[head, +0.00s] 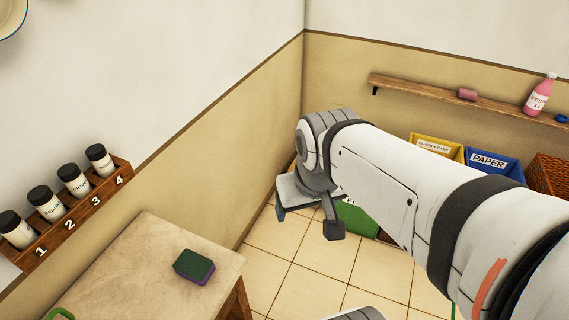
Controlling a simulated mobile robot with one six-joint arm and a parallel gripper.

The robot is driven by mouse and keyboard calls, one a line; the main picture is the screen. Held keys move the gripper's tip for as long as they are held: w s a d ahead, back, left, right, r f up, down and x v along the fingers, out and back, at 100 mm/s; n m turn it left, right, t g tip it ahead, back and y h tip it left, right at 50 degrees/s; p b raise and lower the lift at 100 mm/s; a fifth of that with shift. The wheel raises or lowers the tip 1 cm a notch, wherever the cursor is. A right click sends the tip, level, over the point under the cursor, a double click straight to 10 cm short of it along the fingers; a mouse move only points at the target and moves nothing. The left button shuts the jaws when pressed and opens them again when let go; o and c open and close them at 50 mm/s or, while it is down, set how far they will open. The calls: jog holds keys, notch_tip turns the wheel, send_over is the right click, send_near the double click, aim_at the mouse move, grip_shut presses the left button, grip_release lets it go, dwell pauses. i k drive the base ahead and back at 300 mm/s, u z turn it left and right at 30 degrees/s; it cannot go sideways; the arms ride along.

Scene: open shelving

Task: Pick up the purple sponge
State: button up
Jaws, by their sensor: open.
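A sponge (194,267) with a dark green top and a purple lower layer lies flat on the wooden table (140,262), near its right edge. My gripper (308,222) is in the middle of the head view, to the right of the table and clear of the sponge. Its two fingers are spread apart and nothing shows between them. My arm reaches in from the right and hides part of the floor and the bins behind it.
A numbered wall rack (96,198) with several black-capped jars is at left. A green item (60,314) sits at the table's lower left. A wall shelf (420,90) holds a pink block (467,95) and pink bottle (539,94). A blue PAPER bin (490,162) stands below.

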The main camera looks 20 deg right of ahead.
aim_at(197, 268)
jog(key=u, duration=2.4)
jog(key=k, duration=1.1)
jog(key=z, duration=0.75)
jog(key=i, duration=1)
